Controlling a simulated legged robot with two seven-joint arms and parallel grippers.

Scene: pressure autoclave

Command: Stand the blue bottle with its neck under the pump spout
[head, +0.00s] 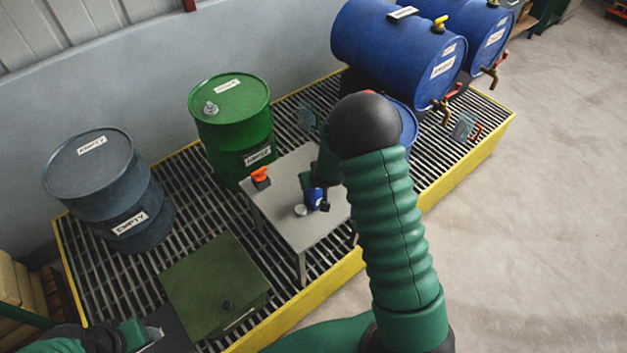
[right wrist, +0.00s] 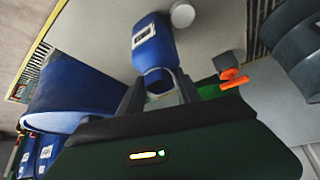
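The blue bottle (head: 313,196) with a white label is at the small grey table (head: 284,233). It also shows in the right wrist view (right wrist: 152,38). My right gripper (head: 315,192) has its fingers close against both sides of the bottle's near end and looks shut on it. I cannot tell whether the bottle touches the table. A small white round piece (head: 300,210) lies beside the bottle. A dark block with an orange top (head: 261,176) stands on the table's far left corner. No pump spout is clearly recognisable. My left gripper (head: 138,335) is partly visible at the lower left edge.
A green drum (head: 230,125) stands behind the table and a grey-blue drum (head: 105,190) at left. Blue drums (head: 390,45) with taps lie at the back right. A green box (head: 215,285) sits on the yellow-edged grating. The floor at right is clear.

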